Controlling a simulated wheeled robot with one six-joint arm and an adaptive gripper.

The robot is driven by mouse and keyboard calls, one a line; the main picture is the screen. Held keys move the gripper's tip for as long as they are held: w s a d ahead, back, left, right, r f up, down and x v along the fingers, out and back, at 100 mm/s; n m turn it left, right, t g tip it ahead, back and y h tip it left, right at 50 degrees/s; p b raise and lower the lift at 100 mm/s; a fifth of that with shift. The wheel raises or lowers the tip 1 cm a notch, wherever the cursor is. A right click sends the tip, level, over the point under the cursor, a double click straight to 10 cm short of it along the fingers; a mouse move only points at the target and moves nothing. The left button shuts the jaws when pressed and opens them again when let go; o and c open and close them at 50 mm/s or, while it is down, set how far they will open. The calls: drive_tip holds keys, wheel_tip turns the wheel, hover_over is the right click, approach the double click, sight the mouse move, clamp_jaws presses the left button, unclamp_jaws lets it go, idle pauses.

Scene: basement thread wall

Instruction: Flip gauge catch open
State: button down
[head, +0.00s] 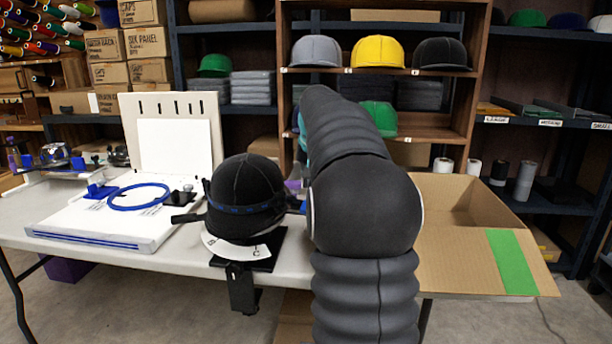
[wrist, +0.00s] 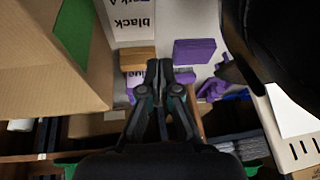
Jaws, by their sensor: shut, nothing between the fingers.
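A black cap (head: 246,188) with a blue band around it sits on a black stand (head: 240,285) at the table's front edge. A white lettered plate (head: 236,250) curves under it. A flat black piece (head: 187,218) juts out on its left; I cannot tell whether this is the brim or the gauge catch. In the wrist view the dark cap (wrist: 290,35) fills the upper right corner. My gripper (wrist: 160,68) is shut and empty, apart from the cap, over the area with the blocks. In the head view my arm hides the gripper.
An open cardboard box (head: 455,250) stands right of my arm. A purple block (wrist: 194,51), a wooden block (wrist: 137,58) and a card marked "black" (wrist: 131,20) lie near my gripper. A white board (head: 100,220) with a blue ring (head: 138,197) lies left of the cap.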

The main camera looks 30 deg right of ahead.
drive_tip(key=v, duration=1)
drive_tip(key=shift+w+b, duration=0.15)
drive_tip(key=shift+b, duration=0.2)
